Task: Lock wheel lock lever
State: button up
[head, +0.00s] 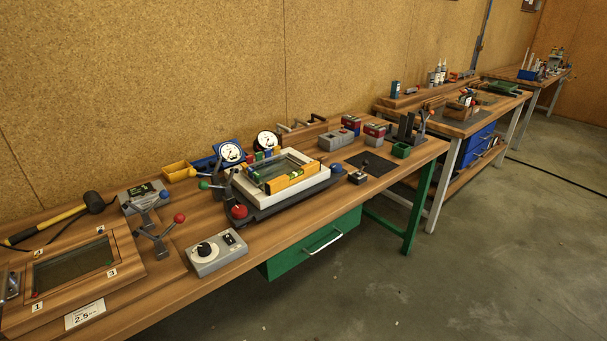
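My gripper is not in the head view. Several levers stand on the near wooden workbench (215,285), and I cannot tell which one is the wheel lock lever. A lever with a red ball knob (179,218) and one with a blue ball knob (164,195) rise beside the wooden frame at the left. A lever with a green knob (203,185) stands left of the white tilting frame (243,187). A red round knob (239,211) sits at that frame's near left corner. A small black-knobbed lever (363,166) stands to its right. No wheel is clearly visible.
A grey box with a dial (216,252) sits at the bench's front edge. A mallet (60,220) lies at the left. Two gauges (230,152) stand behind the frame. A green drawer (312,245) hangs below. Floor (430,270) in front is clear.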

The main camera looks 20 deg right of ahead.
aim_at(365, 162)
jog(key=i+l+z, duration=0.25)
jog(key=i, duration=0.35)
jog(key=i+l+z, duration=0.15)
jog(key=i+z, duration=0.15)
jog(key=i, duration=0.25)
